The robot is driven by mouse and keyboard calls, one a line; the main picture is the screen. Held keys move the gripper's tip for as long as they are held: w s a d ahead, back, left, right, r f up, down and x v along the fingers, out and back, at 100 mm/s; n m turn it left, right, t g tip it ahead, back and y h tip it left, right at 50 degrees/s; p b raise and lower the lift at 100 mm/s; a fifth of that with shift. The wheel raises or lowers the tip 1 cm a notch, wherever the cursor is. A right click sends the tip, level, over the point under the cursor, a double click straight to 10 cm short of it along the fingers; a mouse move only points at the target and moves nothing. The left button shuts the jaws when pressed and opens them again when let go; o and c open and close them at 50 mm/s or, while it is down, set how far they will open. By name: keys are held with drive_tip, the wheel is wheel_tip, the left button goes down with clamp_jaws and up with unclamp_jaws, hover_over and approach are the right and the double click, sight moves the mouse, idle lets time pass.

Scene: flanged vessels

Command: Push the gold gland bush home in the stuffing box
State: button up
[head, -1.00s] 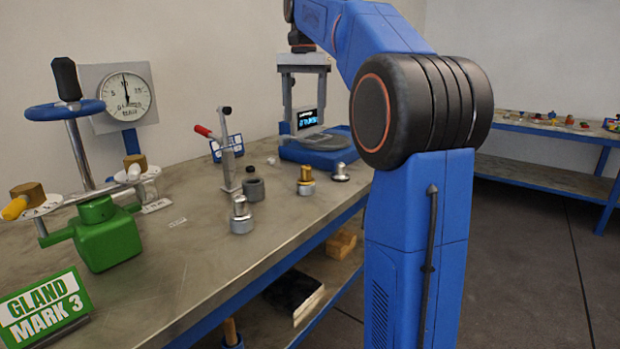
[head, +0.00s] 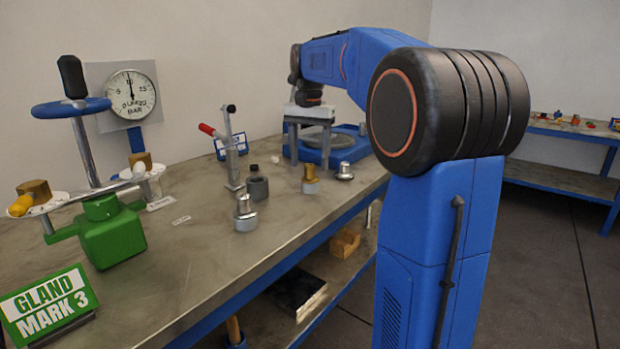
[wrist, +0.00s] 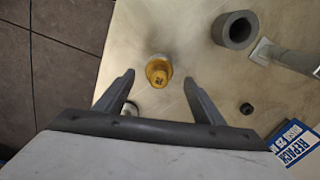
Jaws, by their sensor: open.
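The gold gland bush (head: 310,172) stands upright on the bench, gold on top with a paler grey part below. In the wrist view the bush (wrist: 158,71) shows from above, between the fingertips in the picture. My gripper (head: 309,160) is open and empty, pointing down; in the head view its fingers appear beyond the bush, and I cannot tell their exact gap to it. A dark grey cylinder (head: 257,188) stands to the left of the bush; the wrist view shows it as a hollow ring (wrist: 235,30). I cannot tell for sure whether it is the stuffing box.
Silver pieces stand nearby, one at front left (head: 245,214) and one right of the bush (head: 345,172). A red-handled lever post (head: 232,150) rises at left. A blue base (head: 345,148) lies behind the gripper. The bench's front edge (head: 290,248) is close.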

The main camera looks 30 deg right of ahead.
sight(310, 164)
drive_tip(key=shift+d+f, duration=0.15)
drive_tip(key=shift+f, duration=1.65)
drive_tip(key=c, duration=1.3)
